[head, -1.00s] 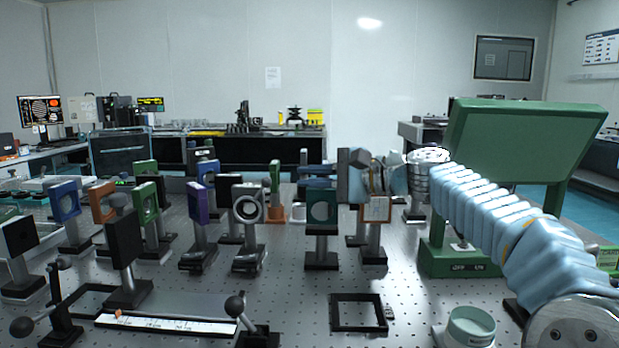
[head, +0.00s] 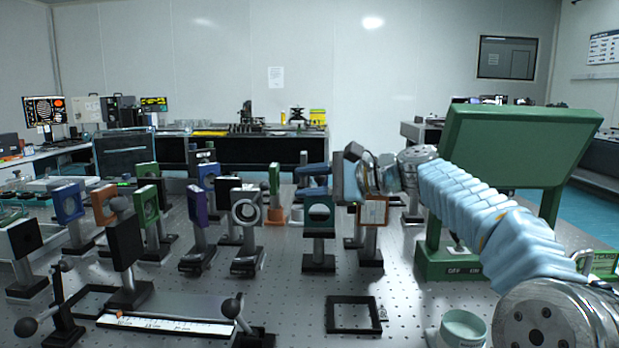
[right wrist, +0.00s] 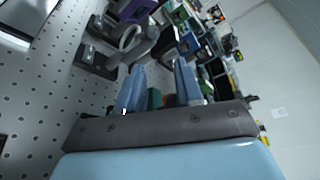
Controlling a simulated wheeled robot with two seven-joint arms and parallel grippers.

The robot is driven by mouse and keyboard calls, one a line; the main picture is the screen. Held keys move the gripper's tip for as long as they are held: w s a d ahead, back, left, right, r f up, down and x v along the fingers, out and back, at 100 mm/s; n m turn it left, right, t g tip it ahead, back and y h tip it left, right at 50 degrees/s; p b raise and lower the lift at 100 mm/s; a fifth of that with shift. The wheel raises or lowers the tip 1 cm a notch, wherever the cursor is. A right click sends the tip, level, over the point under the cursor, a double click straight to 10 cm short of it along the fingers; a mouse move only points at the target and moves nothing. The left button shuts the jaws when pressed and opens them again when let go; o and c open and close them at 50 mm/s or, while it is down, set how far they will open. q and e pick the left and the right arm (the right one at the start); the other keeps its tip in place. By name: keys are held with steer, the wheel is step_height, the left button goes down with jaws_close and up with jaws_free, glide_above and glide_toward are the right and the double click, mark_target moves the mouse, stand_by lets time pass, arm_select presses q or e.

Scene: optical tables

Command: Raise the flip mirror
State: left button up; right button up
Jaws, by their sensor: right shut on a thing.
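The flip mirror seems to be the dark green square mount with a round optic (head: 320,216), standing on a short post and black base near the middle of the table in the head view. My right gripper (head: 313,181) reaches in from the right at its upper edge, with blue fingers pointing left. In the right wrist view the two blue fingers (right wrist: 158,84) stand apart, with something green and reddish low between them. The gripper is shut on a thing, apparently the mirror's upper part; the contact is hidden. My left gripper is out of view.
A large green panel (head: 520,145) rises at right. A flat black frame (head: 354,329) and a round pot (head: 462,328) lie in front.

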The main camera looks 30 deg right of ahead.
steer(key=o, duration=0.5)
steer(key=shift+w+d+f, duration=0.25)
steer(key=shift+d+f, duration=0.2)
steer(key=shift+f, duration=0.15)
steer(key=shift+r, duration=0.1)
steer(key=shift+r, duration=0.1)
steer(key=v, duration=1.3)
steer(key=shift+s+r, duration=0.15)
steer(key=shift+s, duration=0.2)
